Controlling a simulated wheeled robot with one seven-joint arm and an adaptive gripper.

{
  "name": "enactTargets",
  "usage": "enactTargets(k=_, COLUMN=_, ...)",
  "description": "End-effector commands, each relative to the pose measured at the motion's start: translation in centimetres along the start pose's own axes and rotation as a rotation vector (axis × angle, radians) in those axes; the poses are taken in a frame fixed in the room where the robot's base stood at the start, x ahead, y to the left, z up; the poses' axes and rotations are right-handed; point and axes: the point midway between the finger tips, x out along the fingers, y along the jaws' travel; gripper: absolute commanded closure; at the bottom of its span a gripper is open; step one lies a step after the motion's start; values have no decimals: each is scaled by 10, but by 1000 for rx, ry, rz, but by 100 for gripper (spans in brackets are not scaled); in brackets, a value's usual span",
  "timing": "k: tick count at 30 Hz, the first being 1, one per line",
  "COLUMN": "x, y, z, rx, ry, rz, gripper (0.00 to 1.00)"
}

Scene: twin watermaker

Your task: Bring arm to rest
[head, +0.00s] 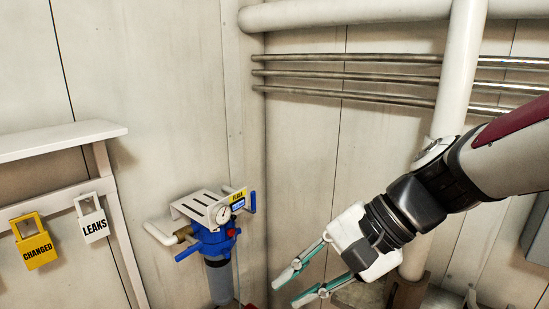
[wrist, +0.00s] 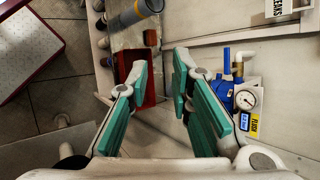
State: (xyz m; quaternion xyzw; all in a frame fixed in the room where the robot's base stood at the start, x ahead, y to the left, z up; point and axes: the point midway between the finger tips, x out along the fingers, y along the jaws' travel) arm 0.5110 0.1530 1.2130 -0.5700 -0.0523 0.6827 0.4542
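My gripper (head: 291,286) hangs at the end of my arm, which reaches in from the right in the head view. Its two teal-padded fingers point down and left and stand apart. In the wrist view my gripper (wrist: 160,85) also shows its fingers spread, with nothing between the pads. It is to the right of the blue filter unit (head: 213,235) and apart from it.
The filter unit has a gauge (head: 222,214) and a clear bowl. Yellow (head: 35,242) and white (head: 92,219) tags hang below a white shelf (head: 60,139) at left. Pipes (head: 345,75) run along the back wall. A red bin (wrist: 150,92) lies below the fingers in the wrist view.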

Motion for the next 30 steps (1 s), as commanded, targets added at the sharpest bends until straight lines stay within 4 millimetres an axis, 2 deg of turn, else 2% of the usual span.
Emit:
enactTargets(k=2, x=-15, y=22, z=7, rx=-138, ry=90, rz=91, gripper=80)
enactTargets(k=6, x=-46, y=59, z=7, rx=-361, ry=253, rz=258, gripper=80)
enactTargets(k=12, x=-95, y=95, z=0, rx=-622, ry=469, rz=469, gripper=80)
enactTargets(k=15, x=-114, y=104, z=-4, rx=-700, ry=542, rz=542, gripper=80)
enactTargets(k=19, x=-126, y=109, z=-6, rx=-752, ry=590, rz=591, gripper=80)
enactTargets(k=30, x=-129, y=110, z=-6, rx=-761, ry=598, rz=602, gripper=80)
